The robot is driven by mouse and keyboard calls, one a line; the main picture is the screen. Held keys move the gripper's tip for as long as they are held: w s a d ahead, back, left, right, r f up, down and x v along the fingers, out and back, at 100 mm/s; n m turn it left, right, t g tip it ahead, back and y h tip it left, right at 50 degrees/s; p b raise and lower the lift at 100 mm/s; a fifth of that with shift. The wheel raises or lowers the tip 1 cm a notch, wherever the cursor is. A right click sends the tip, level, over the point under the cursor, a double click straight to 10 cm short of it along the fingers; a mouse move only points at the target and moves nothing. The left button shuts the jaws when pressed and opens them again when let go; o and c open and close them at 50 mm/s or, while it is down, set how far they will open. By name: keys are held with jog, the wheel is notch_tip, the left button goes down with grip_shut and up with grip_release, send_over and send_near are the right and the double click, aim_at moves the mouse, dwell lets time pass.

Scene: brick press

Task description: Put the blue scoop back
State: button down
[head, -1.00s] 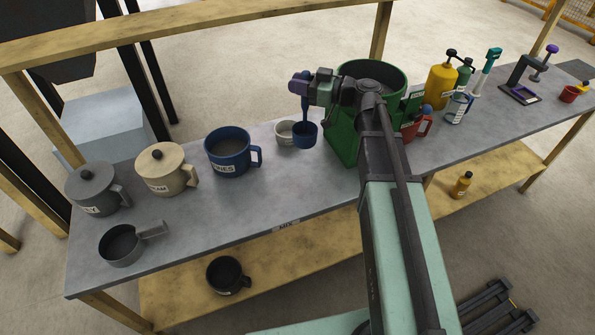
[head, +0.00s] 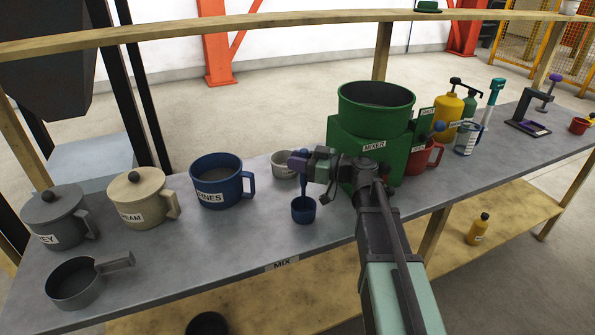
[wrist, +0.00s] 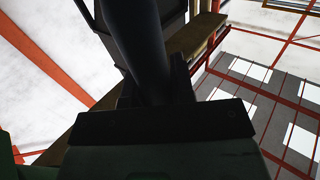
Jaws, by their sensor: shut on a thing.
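The blue scoop (head: 303,212) hangs cup down from its upright handle, near the middle of the bench in the head view. My gripper (head: 299,161) is shut on the top of that handle. The cup is in front of the small pale bowl (head: 284,166) and left of the green mixer (head: 367,150). I cannot tell whether the cup touches the bench top or hangs just above it. The blue FINES mug (head: 221,182) stands to the left. The wrist view is dark and does not show the scoop clearly.
The cream lidded pot (head: 140,200), grey lidded pot (head: 58,218) and grey pan-like scoop (head: 77,284) stand on the left. A red mug (head: 424,158) and yellow bottle (head: 443,115) stand right of the mixer. The bench (head: 240,243) is clear near the MIX label.

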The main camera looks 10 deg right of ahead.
jog(key=shift+f, duration=0.1)
jog(key=c, duration=1)
grip_release()
jog(key=v, duration=1.2)
jog(key=shift+s+r, duration=0.1)
jog(key=shift+r, duration=0.2)
